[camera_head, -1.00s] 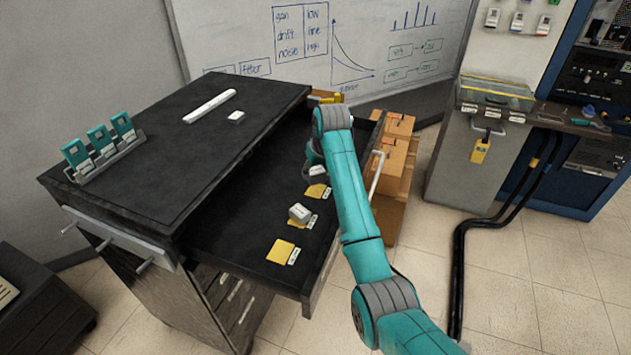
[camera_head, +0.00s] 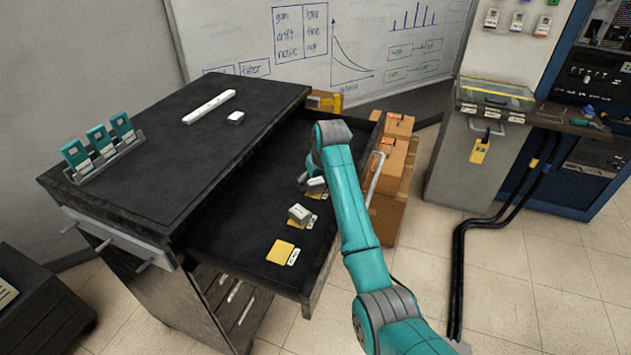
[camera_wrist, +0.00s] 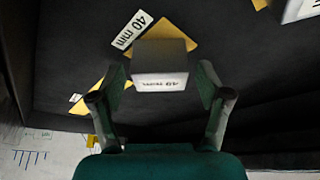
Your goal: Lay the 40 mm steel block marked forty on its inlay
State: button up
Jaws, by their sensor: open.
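The steel block marked 40 mm (camera_wrist: 160,66) lies on the yellow inlay (camera_wrist: 178,30) labelled 40 mm in the wrist view. Yellow shows past its left, far and right sides. My gripper (camera_wrist: 160,86) is open, with one finger on each side of the block and a gap at both sides.
In the drawer (camera_head: 240,215), another block (camera_head: 299,213) sits on the middle inlay, and the nearest inlay (camera_head: 281,252) is bare. The cabinet top holds a teal-card rack (camera_head: 105,155), a white bar (camera_head: 209,107) and a small white block (camera_head: 236,118). Cardboard boxes (camera_head: 392,160) stand right.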

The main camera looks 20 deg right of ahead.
jog(key=shift+r, duration=0.1)
jog(key=v, duration=1.2)
jog(key=shift+r, duration=0.1)
